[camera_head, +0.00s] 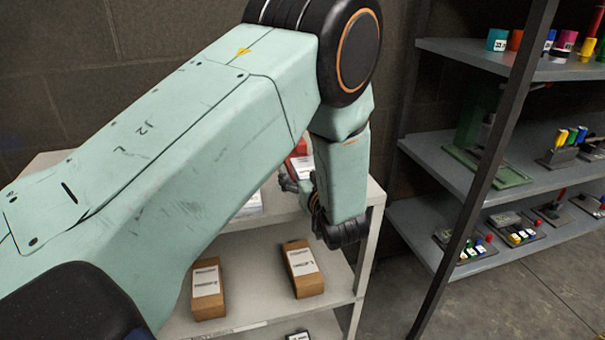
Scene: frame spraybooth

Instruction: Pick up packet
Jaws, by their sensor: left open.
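My left arm reaches across from the left, and my left gripper (287,184) is at the white shelf's top, beside a white-labelled packet (303,166). The gripper is open, mostly hidden behind my arm. I cannot tell whether it touches the packet. A red item (300,147) shows just behind. Another white packet (251,204) lies on the top, partly covered by my arm. Two brown packets with white labels, one at left (208,291) and one at right (303,269), lie on the shelf below. My right gripper is not in view.
The white shelf unit (375,193) stands against a dark block wall. A grey rack (440,170) at right holds coloured cups, small tools and fixtures, with a dark post in front. Grey floor (520,300) is clear at lower right. My arm hides much of the white shelf.

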